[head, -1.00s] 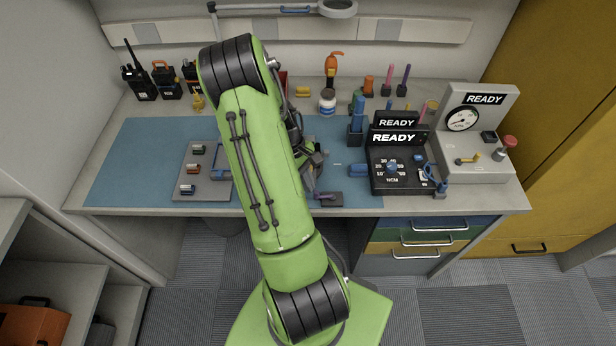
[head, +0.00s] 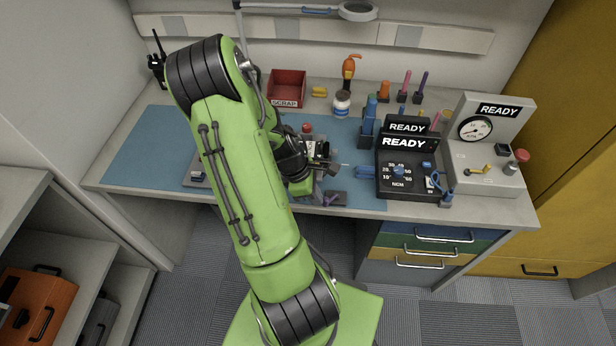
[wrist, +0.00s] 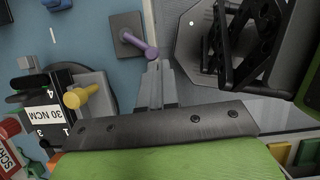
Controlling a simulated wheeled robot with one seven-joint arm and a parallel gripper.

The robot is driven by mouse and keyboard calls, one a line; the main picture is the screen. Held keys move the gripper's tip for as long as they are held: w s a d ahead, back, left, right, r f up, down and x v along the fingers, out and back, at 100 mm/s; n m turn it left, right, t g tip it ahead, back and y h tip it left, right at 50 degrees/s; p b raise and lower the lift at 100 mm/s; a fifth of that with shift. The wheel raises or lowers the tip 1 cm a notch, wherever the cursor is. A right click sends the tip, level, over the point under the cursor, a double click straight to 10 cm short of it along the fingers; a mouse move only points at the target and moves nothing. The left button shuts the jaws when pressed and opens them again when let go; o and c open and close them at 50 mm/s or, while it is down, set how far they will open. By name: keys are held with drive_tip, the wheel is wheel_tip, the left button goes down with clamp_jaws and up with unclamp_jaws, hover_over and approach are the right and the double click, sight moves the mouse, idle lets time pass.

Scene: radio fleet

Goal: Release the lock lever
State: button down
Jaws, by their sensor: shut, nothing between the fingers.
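A purple lever (wrist: 134,36) on a dark grey plate (wrist: 124,46) shows in the wrist view; in the head view the purple lever (head: 331,200) is at the front of the blue mat. A yellow lever (wrist: 84,96) sits on a grey and black fixture (wrist: 55,112) labelled 30 NCM. I cannot tell which is the lock lever. My gripper (wrist: 154,66) is shut and empty, its tips close to the purple lever's round end; contact is unclear. In the head view my gripper (head: 332,166) is low over the mat, the fixture partly hidden behind it.
A black open frame (wrist: 250,45) stands close to the gripper's right in the wrist view. The black READY unit (head: 405,165) and grey gauge station (head: 487,150) stand to the right. A red SCRAP bin (head: 287,88) is at the back. The left mat is clear.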

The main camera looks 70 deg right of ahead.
drive_tip(key=shift+w+d, duration=0.1)
drive_tip(key=shift+d, duration=0.75)
drive_tip(key=w, duration=0.3)
drive_tip(key=shift+w+a+p, duration=0.15)
drive_tip(key=shift+a+p, duration=0.25)
drive_tip(key=shift+w+a+r, duration=0.2)
drive_tip(key=shift+w+r, duration=0.6)
drive_tip(key=shift+r, duration=0.05)
drive_tip(key=p+v, duration=0.2)
drive_tip(key=v, duration=0.6)
drive_tip(key=shift+r, duration=0.15)
